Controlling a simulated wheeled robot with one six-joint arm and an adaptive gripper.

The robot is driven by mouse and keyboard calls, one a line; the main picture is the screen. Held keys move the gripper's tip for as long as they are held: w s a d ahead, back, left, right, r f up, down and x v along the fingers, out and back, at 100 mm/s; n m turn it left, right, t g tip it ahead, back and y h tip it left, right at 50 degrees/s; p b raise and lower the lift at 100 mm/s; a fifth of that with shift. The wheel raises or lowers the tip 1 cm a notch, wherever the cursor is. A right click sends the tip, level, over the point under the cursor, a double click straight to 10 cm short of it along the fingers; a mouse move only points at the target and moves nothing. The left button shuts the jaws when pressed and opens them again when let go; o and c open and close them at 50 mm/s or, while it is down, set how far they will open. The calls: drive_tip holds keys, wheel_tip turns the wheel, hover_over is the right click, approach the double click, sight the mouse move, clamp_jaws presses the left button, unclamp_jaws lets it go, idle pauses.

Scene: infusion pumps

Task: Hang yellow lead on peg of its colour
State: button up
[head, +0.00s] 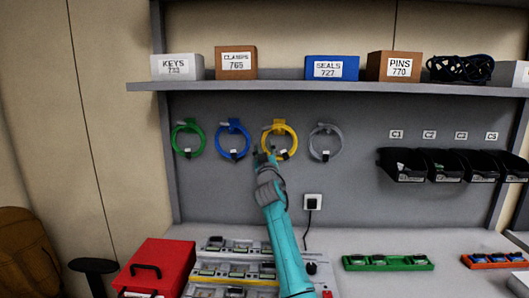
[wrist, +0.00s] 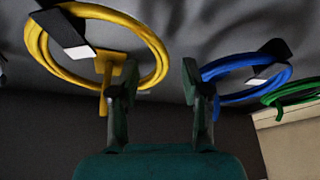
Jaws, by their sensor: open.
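The yellow lead (head: 296,141) is a coil hanging on the yellow peg (head: 279,124) on the grey back panel, with a dark and white connector at its bottom. The coil also shows at the left of the wrist view (wrist: 36,45), around the yellow peg (wrist: 104,80). My gripper (head: 264,157) is open and empty, just below and left of the yellow coil. In the wrist view, my fingers (wrist: 163,100) stand apart between the yellow and blue coils. One finger overlaps the yellow coil's edge; I cannot tell whether it touches.
A blue lead (head: 219,146) hangs close on the left, with a green lead (head: 174,143) beyond it. A grey lead (head: 341,143) hangs on the right. A shelf (head: 300,86) with boxes is above. A socket with a black plug (head: 313,203) is below right.

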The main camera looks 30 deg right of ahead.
drive_tip(key=v, duration=1.2)
idle(0.4)
